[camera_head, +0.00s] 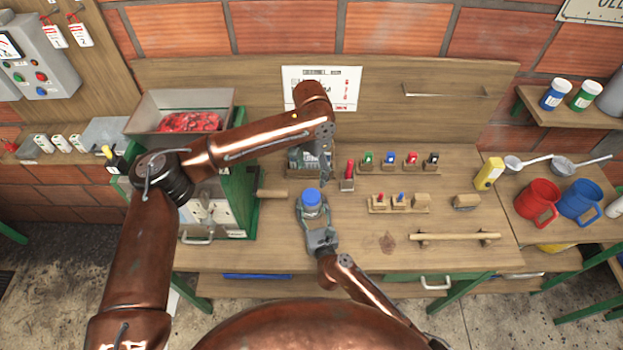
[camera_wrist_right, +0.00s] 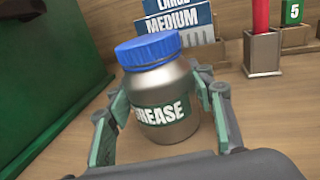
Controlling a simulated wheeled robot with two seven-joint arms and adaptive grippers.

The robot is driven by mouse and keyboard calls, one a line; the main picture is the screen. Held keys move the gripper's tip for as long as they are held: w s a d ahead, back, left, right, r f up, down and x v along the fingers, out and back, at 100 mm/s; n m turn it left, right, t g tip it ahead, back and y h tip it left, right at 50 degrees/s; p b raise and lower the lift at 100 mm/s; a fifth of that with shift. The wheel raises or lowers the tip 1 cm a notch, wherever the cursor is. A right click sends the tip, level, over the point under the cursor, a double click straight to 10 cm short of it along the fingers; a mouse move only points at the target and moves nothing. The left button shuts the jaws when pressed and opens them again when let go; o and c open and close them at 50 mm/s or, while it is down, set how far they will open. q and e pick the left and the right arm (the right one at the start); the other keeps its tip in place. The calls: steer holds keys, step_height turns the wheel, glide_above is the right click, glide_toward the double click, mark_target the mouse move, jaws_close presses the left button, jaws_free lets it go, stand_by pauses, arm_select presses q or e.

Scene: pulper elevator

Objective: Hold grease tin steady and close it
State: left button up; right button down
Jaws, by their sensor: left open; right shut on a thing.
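The grease tin (camera_head: 313,213) is a grey metal jar standing upright on the bench, with a green GREASE label in the right wrist view (camera_wrist_right: 163,112). A blue lid (camera_head: 311,196) sits on its top; it also shows in the wrist view (camera_wrist_right: 149,49). I cannot tell whether the lid is tightened. My right gripper (camera_head: 314,210) is shut on the tin's body, one finger on each side. My left gripper (camera_head: 323,178) is open, pointing down just behind and right of the lid, apart from it. Its fingers are small and partly hidden by its arm.
A box with size cards (camera_head: 301,160) stands behind the tin. A red-topped holder (camera_head: 347,180) and several small coloured blocks stand to the right. The bench's front right carries a wooden bar (camera_head: 455,237).

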stand_by(0.3)
steer(key=c, duration=0.9)
jaws_free()
steer(key=shift+o, duration=0.2)
steer(key=v, duration=1.2)
steer(key=shift+s+d+f, duration=0.1)
